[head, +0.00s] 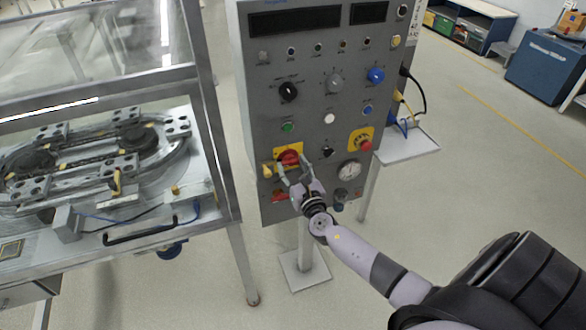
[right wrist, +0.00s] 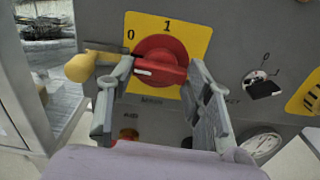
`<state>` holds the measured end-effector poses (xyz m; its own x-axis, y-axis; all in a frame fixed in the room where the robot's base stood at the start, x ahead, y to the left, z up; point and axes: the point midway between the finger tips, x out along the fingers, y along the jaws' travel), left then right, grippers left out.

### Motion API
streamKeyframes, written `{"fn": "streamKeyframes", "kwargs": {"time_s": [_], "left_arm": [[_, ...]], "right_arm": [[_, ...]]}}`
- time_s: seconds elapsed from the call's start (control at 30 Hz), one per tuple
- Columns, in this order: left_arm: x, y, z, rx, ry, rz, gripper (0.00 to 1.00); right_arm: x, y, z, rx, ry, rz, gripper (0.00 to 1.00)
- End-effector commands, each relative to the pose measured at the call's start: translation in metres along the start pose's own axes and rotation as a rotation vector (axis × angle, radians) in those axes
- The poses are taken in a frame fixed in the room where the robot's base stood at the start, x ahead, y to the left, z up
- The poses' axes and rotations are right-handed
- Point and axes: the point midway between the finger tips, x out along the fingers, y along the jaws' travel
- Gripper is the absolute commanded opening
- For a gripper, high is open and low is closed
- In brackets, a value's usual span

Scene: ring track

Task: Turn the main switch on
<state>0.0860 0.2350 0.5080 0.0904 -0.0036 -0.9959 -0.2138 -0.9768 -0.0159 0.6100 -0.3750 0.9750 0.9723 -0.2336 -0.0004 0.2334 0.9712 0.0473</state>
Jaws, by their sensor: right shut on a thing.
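The main switch is a red rotary knob (head: 289,157) on a yellow plate, low on the left of the grey control panel. In the right wrist view the red knob (right wrist: 162,58) has a grip bar lying nearly level, with a white mark at its left end. The plate shows 0 at upper left and 1 at the top. My right gripper (head: 291,168) is shut on the knob, one finger on each side, as the right wrist view (right wrist: 158,70) also shows. My left gripper is out of view.
A red emergency button (head: 365,144) and a gauge (head: 349,170) sit to the right. A glazed ring-track bench (head: 215,150) stands left of the panel.

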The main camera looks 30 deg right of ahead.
Motion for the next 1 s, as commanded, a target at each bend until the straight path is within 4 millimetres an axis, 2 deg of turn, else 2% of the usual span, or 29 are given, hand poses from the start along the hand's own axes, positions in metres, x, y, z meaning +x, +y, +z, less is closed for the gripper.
{"fn": "streamKeyframes", "kwargs": {"time_s": [0.27, 1.0], "left_arm": [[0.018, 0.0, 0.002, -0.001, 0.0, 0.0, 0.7], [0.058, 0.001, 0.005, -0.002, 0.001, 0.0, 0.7]], "right_arm": [[0.0, 0.0, -0.003, 0.18, -0.001, 0.002, 0.19], [0.0, 0.0, -0.002, 0.882, -0.001, -0.001, 0.19]]}}
